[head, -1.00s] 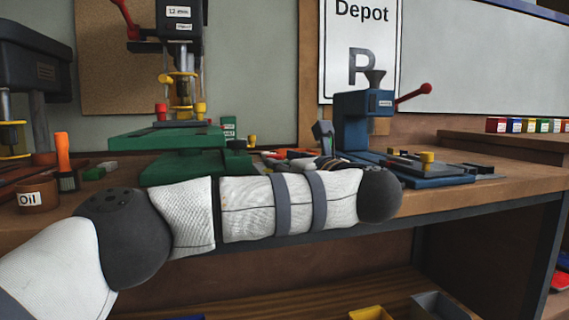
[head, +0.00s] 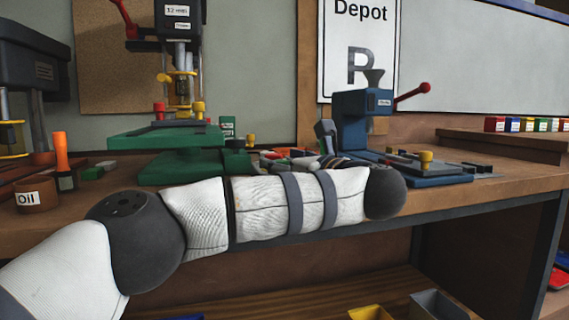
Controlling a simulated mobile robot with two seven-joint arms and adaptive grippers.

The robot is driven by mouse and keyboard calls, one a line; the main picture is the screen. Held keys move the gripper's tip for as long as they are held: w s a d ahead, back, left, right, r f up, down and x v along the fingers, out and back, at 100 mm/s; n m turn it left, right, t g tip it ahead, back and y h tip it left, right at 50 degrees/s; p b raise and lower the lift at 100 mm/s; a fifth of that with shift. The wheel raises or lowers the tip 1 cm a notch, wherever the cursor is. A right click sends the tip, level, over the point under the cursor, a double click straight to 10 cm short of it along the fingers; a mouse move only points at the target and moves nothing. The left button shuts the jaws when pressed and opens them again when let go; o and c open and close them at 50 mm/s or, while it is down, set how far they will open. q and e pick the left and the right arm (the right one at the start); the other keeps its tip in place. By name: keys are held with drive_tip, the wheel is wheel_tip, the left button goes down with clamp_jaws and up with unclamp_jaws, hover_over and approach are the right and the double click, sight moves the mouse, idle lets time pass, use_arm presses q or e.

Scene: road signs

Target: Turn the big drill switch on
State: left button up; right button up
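A tall drill press with a black head (head: 178,20), a red-tipped lever and a green base (head: 190,168) stands on the bench at centre-left. A smaller blue drill press (head: 362,103) stands right of it. Part of a dark machine (head: 35,60) shows at the left edge. I cannot tell for certain which is the big drill, and no switch can be made out. My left arm crosses in front of the bench and bends back over it. My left gripper (head: 326,140) is partly hidden, between the green base and the blue press; its opening is unclear. My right gripper is out of view.
An oil pot (head: 37,198) and an orange-handled tool (head: 62,155) stand at the bench's left. Small coloured boxes (head: 525,125) line a raised shelf at the right. Tools and parts clutter the bench middle. The right front of the bench (head: 500,190) is fairly clear.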

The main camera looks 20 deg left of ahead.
use_arm(q)
drive_tip(key=shift+d, duration=0.1)
drive_tip(key=v, duration=1.2)
